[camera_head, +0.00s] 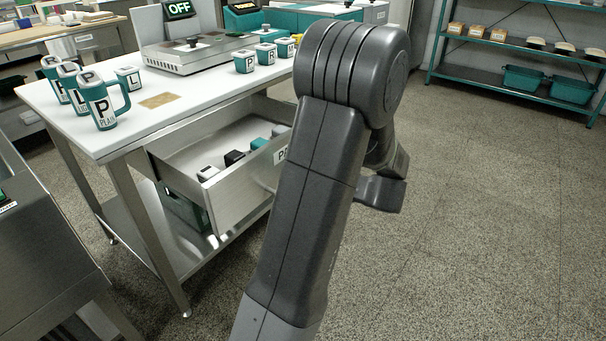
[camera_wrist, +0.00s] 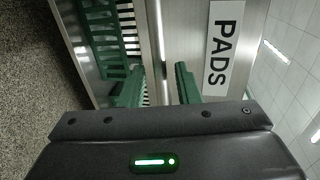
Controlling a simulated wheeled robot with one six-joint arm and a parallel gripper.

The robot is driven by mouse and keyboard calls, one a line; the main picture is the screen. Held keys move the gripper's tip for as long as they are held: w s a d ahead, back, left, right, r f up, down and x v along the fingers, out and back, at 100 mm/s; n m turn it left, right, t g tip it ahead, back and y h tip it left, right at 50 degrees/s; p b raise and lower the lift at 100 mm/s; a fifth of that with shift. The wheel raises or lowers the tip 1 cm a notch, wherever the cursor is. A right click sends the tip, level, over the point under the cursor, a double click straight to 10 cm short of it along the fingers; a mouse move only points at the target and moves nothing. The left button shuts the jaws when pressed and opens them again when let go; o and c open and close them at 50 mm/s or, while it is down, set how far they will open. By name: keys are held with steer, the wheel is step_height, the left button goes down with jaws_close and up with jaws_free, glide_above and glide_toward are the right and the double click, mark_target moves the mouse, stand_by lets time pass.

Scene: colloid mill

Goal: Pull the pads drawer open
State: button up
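The pads drawer (camera_head: 238,196) is a grey metal drawer under the white-topped table, and it stands pulled out. White, black and teal blocks lie inside it. Its front bears a white PADS label, mostly hidden behind my arm in the head view and whole in the wrist view (camera_wrist: 222,48). My gripper (camera_wrist: 160,75) is close to the drawer front. Its two green fingers lie either side of a bright narrow metal bar or edge (camera_wrist: 157,25) beside the front. Whether they press on it cannot be told. My arm hides the contact in the head view.
The white table (camera_head: 190,95) carries lettered teal mugs (camera_head: 104,108) and a metal device (camera_head: 198,55) with an OFF display. A grey metal unit (camera_head: 45,255) stands at the left. Open speckled floor (camera_head: 480,210) lies to the right, with shelves (camera_head: 520,85) at the back.

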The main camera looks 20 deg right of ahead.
steer(key=p+v, duration=0.2)
steer(key=v, duration=0.9)
steer(key=shift+s+d+p, duration=0.25)
steer(key=shift+s+p, duration=0.05)
steer(key=shift+s, duration=0.05)
steer(key=shift+w+a, duration=0.1)
steer(key=shift+b+x, duration=1.7)
steer(key=shift+x, duration=5.25)
steer(key=shift+r, duration=0.15)
steer(key=shift+r, duration=0.1)
